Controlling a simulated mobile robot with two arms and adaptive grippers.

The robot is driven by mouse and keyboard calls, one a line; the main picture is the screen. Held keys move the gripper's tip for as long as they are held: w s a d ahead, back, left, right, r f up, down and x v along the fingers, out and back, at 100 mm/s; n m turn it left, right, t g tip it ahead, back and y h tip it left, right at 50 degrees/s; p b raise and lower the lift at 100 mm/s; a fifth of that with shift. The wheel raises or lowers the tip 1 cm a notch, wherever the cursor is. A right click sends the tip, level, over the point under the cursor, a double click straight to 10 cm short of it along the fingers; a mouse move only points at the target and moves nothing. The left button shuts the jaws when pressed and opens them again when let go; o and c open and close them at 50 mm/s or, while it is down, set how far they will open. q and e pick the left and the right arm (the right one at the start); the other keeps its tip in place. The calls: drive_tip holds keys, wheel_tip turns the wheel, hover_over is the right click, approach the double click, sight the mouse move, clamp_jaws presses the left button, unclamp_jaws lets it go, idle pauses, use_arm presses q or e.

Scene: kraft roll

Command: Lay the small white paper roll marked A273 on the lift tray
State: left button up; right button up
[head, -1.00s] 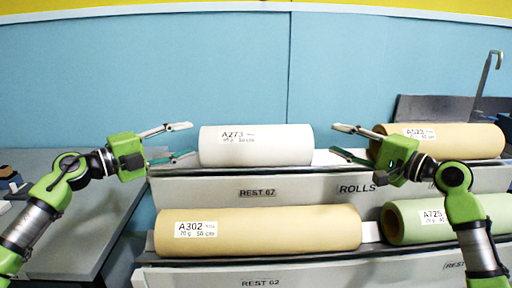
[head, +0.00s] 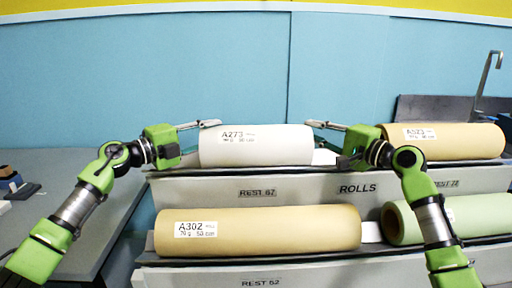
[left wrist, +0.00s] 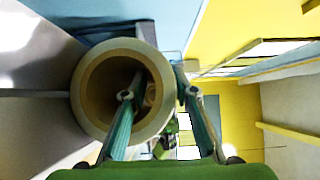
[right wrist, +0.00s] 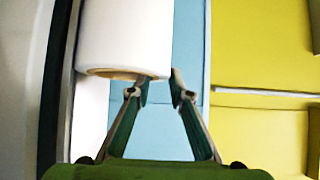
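The white paper roll marked A273 (head: 256,146) lies on the upper rest, its label facing me. My left gripper (head: 203,127) is open at its left end. In the left wrist view, one finger of the left gripper (left wrist: 158,93) overlaps the hollow core of the white roll (left wrist: 82,84) and the other is outside its rim; contact cannot be told. My right gripper (head: 320,126) is open at the right end. In the right wrist view, the right gripper (right wrist: 157,88) has its fingertips beside the white roll's edge (right wrist: 122,35). I cannot identify the lift tray.
A tan roll A523 (head: 445,141) lies to the right on the upper rest. A tan roll A302 (head: 260,230) and a green roll (head: 465,215) lie on the lower rest. A grey table (head: 75,215) stands at the left. A blue wall (head: 150,70) is behind.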

use_arm(q)
clamp_jaws()
use_arm(e)
clamp_jaws()
